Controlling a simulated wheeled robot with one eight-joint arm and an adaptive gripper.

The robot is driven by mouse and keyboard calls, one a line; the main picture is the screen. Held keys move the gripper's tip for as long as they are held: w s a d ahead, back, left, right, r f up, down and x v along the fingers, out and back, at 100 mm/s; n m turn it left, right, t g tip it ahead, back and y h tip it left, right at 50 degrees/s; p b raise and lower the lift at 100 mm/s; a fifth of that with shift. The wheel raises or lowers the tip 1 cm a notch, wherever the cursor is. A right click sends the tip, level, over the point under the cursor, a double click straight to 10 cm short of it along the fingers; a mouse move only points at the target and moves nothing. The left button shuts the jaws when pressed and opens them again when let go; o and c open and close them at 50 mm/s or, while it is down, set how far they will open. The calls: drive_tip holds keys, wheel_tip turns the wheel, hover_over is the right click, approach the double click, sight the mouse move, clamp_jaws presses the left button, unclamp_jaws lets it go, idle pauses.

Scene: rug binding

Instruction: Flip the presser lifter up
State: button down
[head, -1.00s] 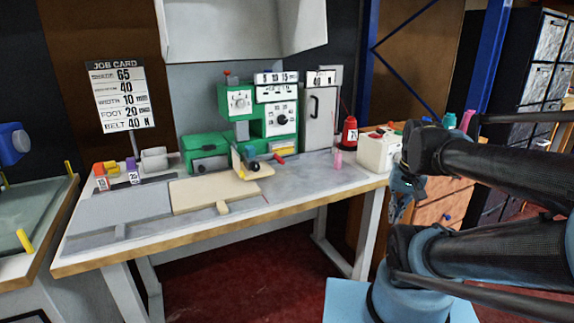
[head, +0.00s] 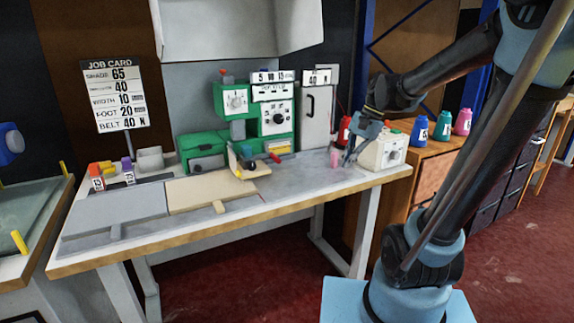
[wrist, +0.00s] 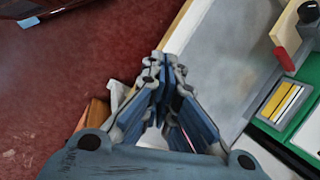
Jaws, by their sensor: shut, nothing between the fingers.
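The green binding machine (head: 236,130) stands at the back of the table, with dials on its front. A small red lever-like part (head: 275,158) sticks out low at its right front; it may be the presser lifter, but its pose is too small to read. The red part also shows at the upper right of the wrist view (wrist: 281,58), beside a tan block. My gripper (head: 349,160) is over the table's right end, right of the machine and apart from the red part. In the wrist view its fingers (wrist: 163,62) are together and empty.
A white box (head: 383,152) with coloured tops stands close by my gripper at the table's right end. A pink spool (head: 336,157) and a red bottle (head: 344,131) are near it. A tan plate (head: 212,190) lies in front of the machine. The front right tabletop is mostly clear.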

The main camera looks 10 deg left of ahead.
drive_tip(key=w+a+m+g+y, duration=0.1)
drive_tip(key=w+a+m+g, duration=0.1)
drive_tip(key=w+a, duration=0.4)
drive_tip(key=w+a+m+g+y, duration=0.1)
drive_tip(key=w+a+m, duration=0.1)
drive_tip(key=w+a, duration=0.4)
drive_tip(key=a+r, duration=0.1)
drive_tip(key=a, duration=0.3)
drive_tip(key=shift+w+a+m+g, duration=0.25)
drive_tip(key=shift+a+m+g, duration=0.05)
drive_tip(key=shift+a+g, duration=0.1)
drive_tip(key=shift+f, duration=0.15)
drive_tip(key=x, duration=1)
drive_tip(key=shift+a, duration=0.1)
drive_tip(key=shift+r, duration=0.25)
drive_tip(key=shift+r, duration=1.35)
